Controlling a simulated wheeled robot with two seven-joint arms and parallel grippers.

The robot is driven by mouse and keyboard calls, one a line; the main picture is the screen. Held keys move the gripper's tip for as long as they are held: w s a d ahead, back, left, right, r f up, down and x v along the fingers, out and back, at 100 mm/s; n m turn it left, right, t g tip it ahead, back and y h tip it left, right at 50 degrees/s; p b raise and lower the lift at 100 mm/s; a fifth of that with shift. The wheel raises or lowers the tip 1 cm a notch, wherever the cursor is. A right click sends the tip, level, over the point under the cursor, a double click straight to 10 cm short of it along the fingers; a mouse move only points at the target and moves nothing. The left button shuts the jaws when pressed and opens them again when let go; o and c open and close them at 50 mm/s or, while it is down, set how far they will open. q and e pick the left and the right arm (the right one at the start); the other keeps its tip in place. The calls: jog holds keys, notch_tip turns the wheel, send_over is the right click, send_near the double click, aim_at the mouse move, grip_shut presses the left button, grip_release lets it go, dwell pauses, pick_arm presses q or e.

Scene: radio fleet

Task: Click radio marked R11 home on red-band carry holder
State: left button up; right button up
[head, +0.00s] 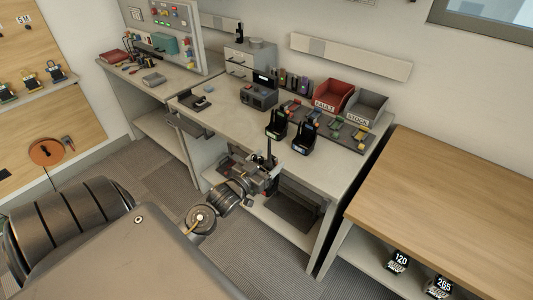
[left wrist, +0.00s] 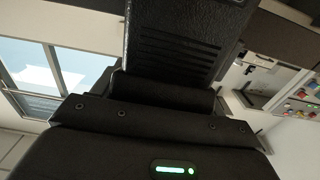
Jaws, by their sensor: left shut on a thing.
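My left gripper (head: 266,174) is in front of the workbench's front edge, shut on a dark radio (head: 269,147) whose thin antenna points up. In the left wrist view the radio (left wrist: 178,42) fills the upper middle as a black ribbed body against the gripper. Its R11 marking cannot be read. On the bench beyond stand a black unit with a green band (head: 276,124) and one with a blue band (head: 305,136). I cannot make out which item is the red-band carry holder. My right gripper is not in view.
The workbench (head: 225,122) carries a dark box device (head: 259,94), a red FAULT bin (head: 334,96), a grey STOCK bin (head: 366,105) and a row of small coloured items. A wooden table (head: 455,195) stands at the right. The bench's front right corner is clear.

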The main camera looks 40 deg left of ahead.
pick_arm(q)
jog(key=shift+f, duration=0.1)
jog(key=o, duration=1.7)
jog(key=shift+o, duration=0.2)
jog(key=shift+f, duration=0.1)
jog(key=s+b, duration=0.1)
jog(key=s, duration=0.9)
jog(key=shift+s+d+b, duration=0.15)
jog(key=shift+s+b, duration=0.25)
